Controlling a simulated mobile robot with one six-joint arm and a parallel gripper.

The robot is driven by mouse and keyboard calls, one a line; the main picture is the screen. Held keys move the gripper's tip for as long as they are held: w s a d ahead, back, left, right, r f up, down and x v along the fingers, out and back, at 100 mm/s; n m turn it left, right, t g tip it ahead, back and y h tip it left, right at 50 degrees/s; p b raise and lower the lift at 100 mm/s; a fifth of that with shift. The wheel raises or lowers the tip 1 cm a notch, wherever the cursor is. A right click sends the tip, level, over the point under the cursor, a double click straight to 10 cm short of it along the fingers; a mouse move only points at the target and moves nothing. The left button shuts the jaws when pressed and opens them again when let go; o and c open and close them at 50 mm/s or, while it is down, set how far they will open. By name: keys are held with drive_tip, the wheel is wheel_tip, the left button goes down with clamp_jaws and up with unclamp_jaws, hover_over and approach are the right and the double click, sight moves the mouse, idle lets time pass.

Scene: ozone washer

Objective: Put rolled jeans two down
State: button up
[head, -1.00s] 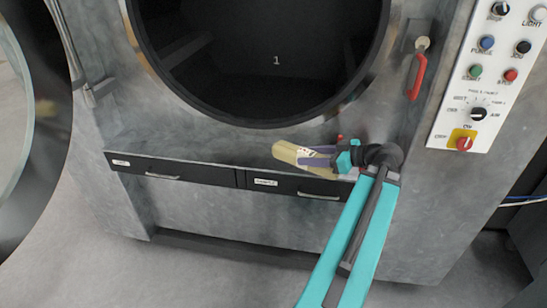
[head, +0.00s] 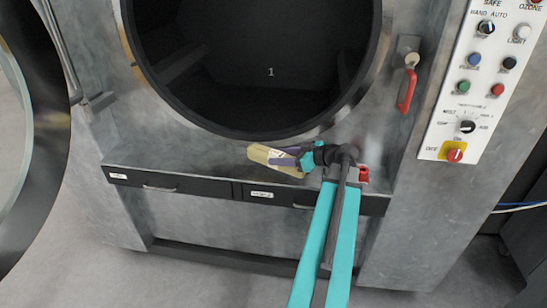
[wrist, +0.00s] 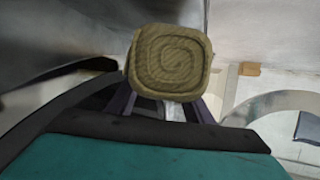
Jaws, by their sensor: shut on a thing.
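The rolled jeans (head: 270,158) are a tan-beige roll with a white label. My gripper (head: 290,158) is shut on the roll and holds it in front of the washer, below the round opening and near the ledge. In the wrist view the roll (wrist: 172,62) shows its spiral end, with the purple fingers partly hidden behind it. I cannot tell whether the roll touches the ledge.
The open door (head: 40,150) stands at the left. A grey ledge (head: 190,160) runs above two black drawers (head: 170,184). A red handle (head: 407,90) and control panel (head: 480,80) are at the right.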

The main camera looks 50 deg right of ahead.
sight(273, 152)
drive_tip(key=w, duration=0.2)
drive_tip(key=w+p, duration=0.1)
drive_tip(key=w, duration=0.1)
drive_tip(key=shift+w+d+f, duration=0.2)
drive_tip(key=shift+w, duration=0.15)
drive_tip(key=shift+f, duration=0.15)
drive_tip(key=shift+f+p, duration=0.8)
drive_tip(key=shift+f, duration=0.8)
drive_tip(key=shift+f+b, duration=0.15)
drive_tip(key=shift+b, duration=0.15)
drive_tip(key=o, duration=1.3)
drive_tip(key=shift+r+p, duration=0.2)
drive_tip(key=shift+p, duration=0.15)
